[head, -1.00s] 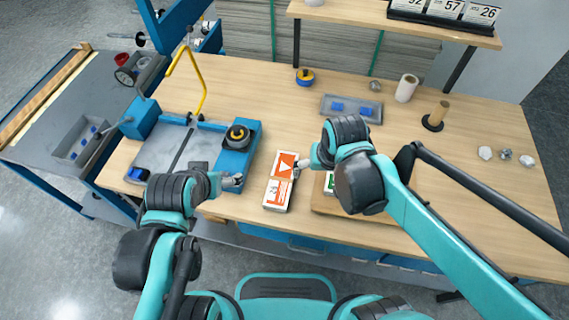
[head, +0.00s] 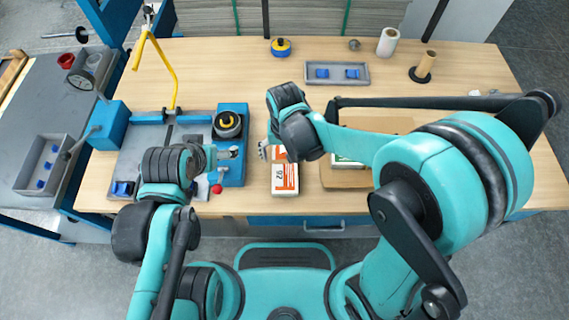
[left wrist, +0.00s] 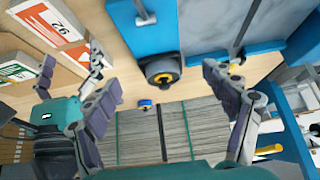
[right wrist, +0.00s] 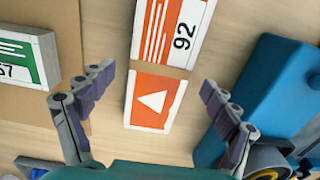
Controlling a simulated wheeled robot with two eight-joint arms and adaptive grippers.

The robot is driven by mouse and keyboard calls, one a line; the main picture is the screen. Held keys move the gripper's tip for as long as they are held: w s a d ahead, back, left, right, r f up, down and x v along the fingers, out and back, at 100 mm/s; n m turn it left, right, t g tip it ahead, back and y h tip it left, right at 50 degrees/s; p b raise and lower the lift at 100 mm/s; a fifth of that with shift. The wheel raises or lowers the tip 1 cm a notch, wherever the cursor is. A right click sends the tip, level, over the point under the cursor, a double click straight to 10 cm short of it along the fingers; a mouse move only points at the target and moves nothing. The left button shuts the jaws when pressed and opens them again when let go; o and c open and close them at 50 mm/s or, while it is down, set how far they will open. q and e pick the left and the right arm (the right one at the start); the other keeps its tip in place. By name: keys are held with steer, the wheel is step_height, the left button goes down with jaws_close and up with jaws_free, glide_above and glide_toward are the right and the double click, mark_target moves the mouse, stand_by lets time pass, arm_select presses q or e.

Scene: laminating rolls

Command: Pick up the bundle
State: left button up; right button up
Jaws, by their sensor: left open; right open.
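An orange-and-white bundle marked 92 (head: 285,178) lies flat near the table's front edge. It fills the upper middle of the right wrist view (right wrist: 165,55) and the upper left of the left wrist view (left wrist: 60,28). My right gripper (head: 268,150) is open above its far end, which the arm partly hides in the head view. In the right wrist view, the bundle lies between and beyond the open fingers (right wrist: 157,78), with no visible contact. My left gripper (head: 232,153) is open and empty by the blue machine; its fingers frame nothing held in the left wrist view (left wrist: 162,75).
A green-and-white bundle (right wrist: 25,58) lies on a brown board (head: 345,180) to the right. The blue machine (head: 231,172) with a black-and-yellow knob stands close on the left. A grey tray (head: 336,73) is farther back.

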steer(key=shift+f, duration=0.75)
steer(key=shift+r, duration=0.1)
steer(key=c, duration=1.5)
